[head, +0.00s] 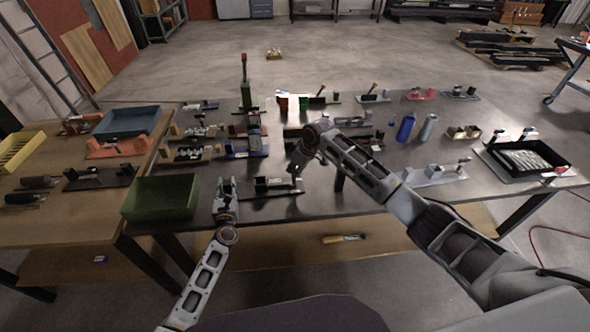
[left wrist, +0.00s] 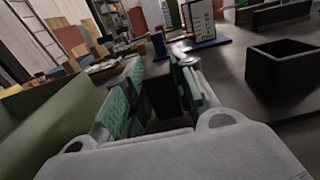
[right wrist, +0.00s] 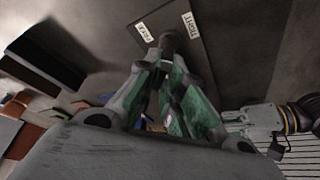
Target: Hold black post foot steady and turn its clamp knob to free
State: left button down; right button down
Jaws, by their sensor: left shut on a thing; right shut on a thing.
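The black post foot (head: 272,193) lies near the front edge of the dark table, as a flat black plate with small parts on it. My left gripper (head: 227,188) is at its left end, and in the left wrist view its green pads are closed on a dark block (left wrist: 155,82). My right gripper (head: 295,172) reaches down at its right end. In the right wrist view it is closed on the dark clamp knob (right wrist: 168,42), beside labels reading FREE and TIGHT on the plate (right wrist: 205,18). The right fingers partly hide the knob.
A green bin (head: 160,197) stands close to the left of my left gripper. A blue-edged holder (head: 246,148) and other fixtures lie behind the foot. A black open-topped box (left wrist: 285,75) shows in the left wrist view. Blue and grey bottles (head: 405,128) stand further right.

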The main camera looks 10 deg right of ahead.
jog(key=c, duration=1.5)
grip_release()
jog(key=shift+c, duration=0.2)
jog(key=shift+r, duration=0.15)
jog(key=v, duration=1.1)
jog(key=shift+s+d+r, duration=0.15)
jog(key=shift+d+r, duration=0.05)
jog(key=shift+r, duration=0.1)
